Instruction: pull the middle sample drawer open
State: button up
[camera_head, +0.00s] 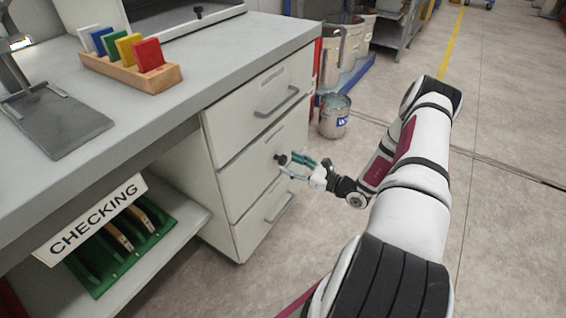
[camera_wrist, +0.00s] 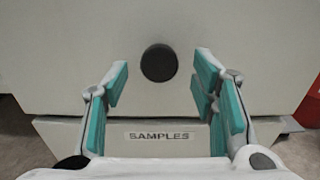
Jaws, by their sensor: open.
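The middle drawer (camera_head: 239,174) is a pale grey front in the cabinet under the counter and looks shut. It has a round dark knob (camera_wrist: 159,63), which also shows in the head view (camera_head: 281,159). My gripper (camera_head: 296,166) is at the middle drawer, facing its front. In the wrist view my gripper (camera_wrist: 160,82) is open, with teal finger pads to the left and right of the knob and gaps on both sides. A "SAMPLES" label (camera_wrist: 160,136) shows below the knob, between the fingers.
The top drawer (camera_head: 258,110) and bottom drawer (camera_head: 262,217) have bar handles. A metal bucket (camera_head: 334,118) stands on the floor past the cabinet's far corner. A shelf with a green rack (camera_head: 113,262) is at the lower left.

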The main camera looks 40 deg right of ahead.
aim_at(285, 161)
jog(key=shift+b+x, duration=0.3)
jog(key=shift+x, duration=1.6)
jog(key=shift+c, duration=0.4)
jog(key=shift+s, duration=0.1)
grip_shut()
